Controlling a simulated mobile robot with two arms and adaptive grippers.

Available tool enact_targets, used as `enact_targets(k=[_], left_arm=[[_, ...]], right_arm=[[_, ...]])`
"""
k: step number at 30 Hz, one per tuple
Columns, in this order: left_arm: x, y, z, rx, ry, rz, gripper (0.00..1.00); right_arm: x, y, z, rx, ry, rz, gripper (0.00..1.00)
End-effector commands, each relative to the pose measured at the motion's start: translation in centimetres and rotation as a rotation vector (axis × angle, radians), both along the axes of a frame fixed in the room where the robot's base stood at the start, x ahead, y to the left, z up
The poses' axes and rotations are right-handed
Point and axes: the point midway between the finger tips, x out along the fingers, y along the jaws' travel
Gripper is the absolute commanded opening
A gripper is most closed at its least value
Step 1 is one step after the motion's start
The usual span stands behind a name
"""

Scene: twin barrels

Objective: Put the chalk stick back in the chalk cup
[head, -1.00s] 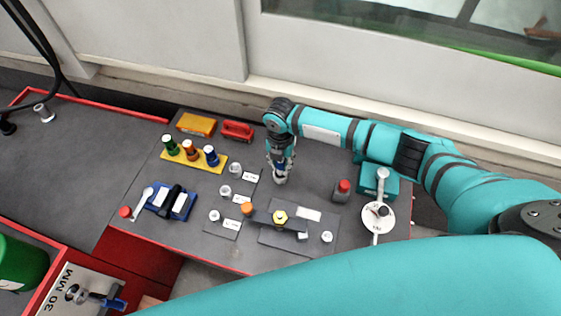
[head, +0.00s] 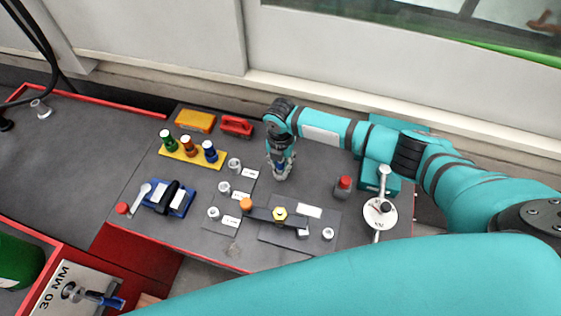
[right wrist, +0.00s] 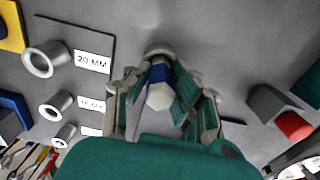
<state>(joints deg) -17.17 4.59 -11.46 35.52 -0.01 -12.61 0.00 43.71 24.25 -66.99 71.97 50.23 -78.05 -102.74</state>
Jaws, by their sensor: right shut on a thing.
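My right gripper (head: 281,172) is over the middle of the grey bench top, pointing down. In the right wrist view its fingers (right wrist: 160,98) are shut on a white, faceted stick with a blue band (right wrist: 158,96), which looks like the chalk stick. A pale grey rounded rim (right wrist: 158,50) shows just beyond the stick. I cannot tell whether it is the chalk cup, or whether the stick is inside it or above it. My left gripper is not in view.
Several metal sockets with white labels (head: 224,188) stand left of the right gripper. A grey block with a red button (head: 344,183) is to its right, and a white dial (head: 379,212) beyond that. A yellow rack (head: 193,154) holds coloured bottles.

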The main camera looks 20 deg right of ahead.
Motion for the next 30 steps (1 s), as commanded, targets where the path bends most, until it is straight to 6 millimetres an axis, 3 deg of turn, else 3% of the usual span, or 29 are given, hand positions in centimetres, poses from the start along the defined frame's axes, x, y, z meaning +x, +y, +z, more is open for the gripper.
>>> enact_targets(k=[8, 9, 14, 23, 30], left_arm=[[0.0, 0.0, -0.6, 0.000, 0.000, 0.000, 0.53], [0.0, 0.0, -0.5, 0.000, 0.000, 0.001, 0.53], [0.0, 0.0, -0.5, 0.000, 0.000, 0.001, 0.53], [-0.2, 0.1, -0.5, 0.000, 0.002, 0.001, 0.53], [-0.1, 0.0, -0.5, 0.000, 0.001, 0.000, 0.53]], right_arm=[[0.0, 0.0, -0.8, 0.000, 0.000, 0.000, 0.00], [0.0, 0.0, -0.6, 0.001, -0.001, 0.000, 0.26], [0.0, 0.0, -0.6, 0.000, 0.000, 0.000, 0.47], [0.0, 0.0, -0.5, 0.001, -0.001, 0.000, 0.48], [0.1, 0.0, 2.7, 0.001, -0.003, 0.002, 0.48]])
